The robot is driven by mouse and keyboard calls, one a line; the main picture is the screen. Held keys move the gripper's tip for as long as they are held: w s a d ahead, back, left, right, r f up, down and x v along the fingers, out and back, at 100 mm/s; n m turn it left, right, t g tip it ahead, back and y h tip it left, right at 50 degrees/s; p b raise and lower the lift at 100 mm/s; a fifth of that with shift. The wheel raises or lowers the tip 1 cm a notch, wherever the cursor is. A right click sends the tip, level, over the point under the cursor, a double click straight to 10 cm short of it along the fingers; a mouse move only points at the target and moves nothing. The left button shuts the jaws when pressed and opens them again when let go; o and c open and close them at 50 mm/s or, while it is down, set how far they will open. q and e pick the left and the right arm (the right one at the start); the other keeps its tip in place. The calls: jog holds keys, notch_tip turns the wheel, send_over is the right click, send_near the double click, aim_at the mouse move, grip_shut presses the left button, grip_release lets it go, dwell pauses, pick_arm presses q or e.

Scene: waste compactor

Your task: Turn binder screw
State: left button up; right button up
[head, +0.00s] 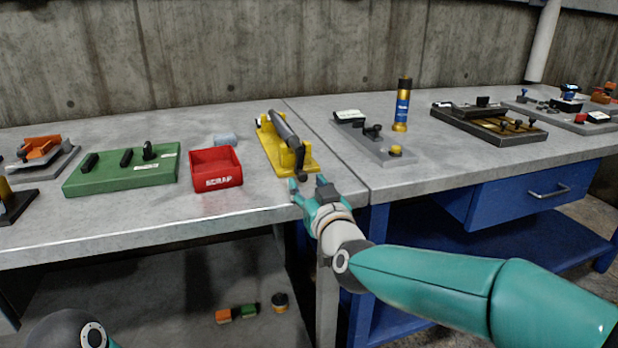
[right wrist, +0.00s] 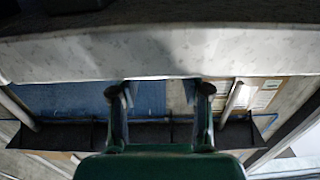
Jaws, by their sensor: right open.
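A yellow fixture (head: 309,166) with a long dark grey cylinder (head: 284,128) across it stands near the front edge of the grey bench. A small dark end piece (head: 302,177) sits at its near end; whether this is the binder screw I cannot tell. My right gripper (head: 307,183) is open, with its two fingers apart at the bench's front edge, just in front of the fixture's near end. In the right wrist view the open fingers (right wrist: 160,92) show nothing between them that I can make out as the fixture. My left gripper is out of view.
A red scrap bin (head: 216,181) and a green board (head: 120,177) stand left of the fixture. A grey plate (head: 385,155) and a yellow-and-blue canister (head: 402,105) stand to its right. Further right is a dark tray (head: 520,139) above a blue drawer (head: 535,193).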

aim_at(304, 179)
jog(key=shift+x, duration=2.25)
